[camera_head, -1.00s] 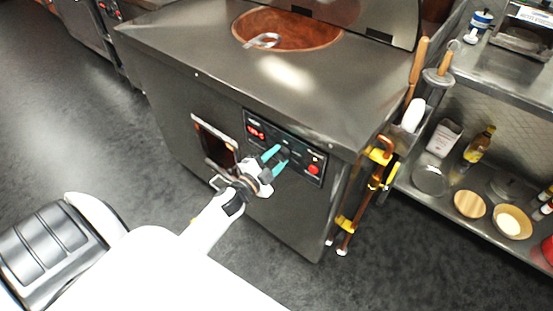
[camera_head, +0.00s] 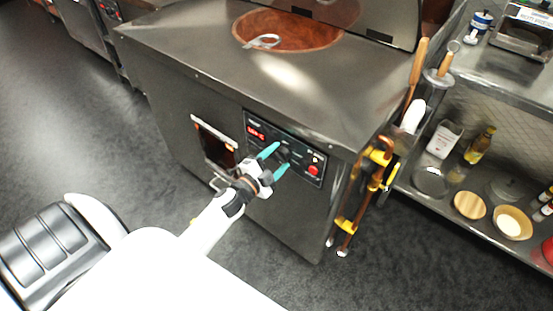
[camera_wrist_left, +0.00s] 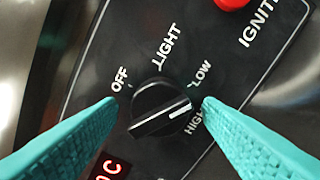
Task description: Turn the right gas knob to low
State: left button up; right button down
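My left gripper (camera_wrist_left: 160,104) is open, one teal finger on each side of the knob, with gaps visible between fingertips and knob. In the head view my left gripper (camera_head: 276,160) is at the front panel (camera_head: 318,160) of the tandoor cabinet, and the knob is small and dark between the fingers. My right gripper is not in view.
A red button (camera_head: 313,170) is right of the knob, and a red display (camera_head: 256,132) is left. Copper gas pipes with yellow fittings (camera_head: 345,224) run along the cabinet's right side. A steel shelf (camera_head: 415,190) with bottles and bowls stands farther right. Open floor lies ahead of the cabinet.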

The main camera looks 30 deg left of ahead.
pick_arm(q)
jog(key=s+a, duration=0.1)
jog(key=s, duration=1.1)
jog(key=shift+b, duration=0.4)
jog(key=s+d+f+n+g+y+p, duration=0.1)
jog(key=s+d+f+n+g, duration=0.2)
jog(key=f, duration=0.8)
jog(key=s+f+n+g+y+p, duration=0.15)
jog(key=s+f+n+g, duration=0.25)
jog(key=f, duration=0.8)
jog(key=s+d+f+n+g+p, duration=0.1)
jog(key=s+d+f+g, duration=0.1)
jog(key=s+f, duration=0.3)
jog(key=s+d+f+n+g+p, duration=0.1)
jog(key=s+f+g, duration=0.3)
jog(key=s, duration=0.7)
jog(key=s+d+f+n+g+p, duration=0.1)
jog(key=s+d+f+g, duration=0.3)
jog(key=s, duration=0.5)
notch_tip(320, 180, down, 2)
jog(key=shift+f+n+h, duration=0.1)
jog(key=shift+n+h, duration=0.2)
jog(key=shift+h, duration=0.15)
jog(key=shift+s+d, duration=0.1)
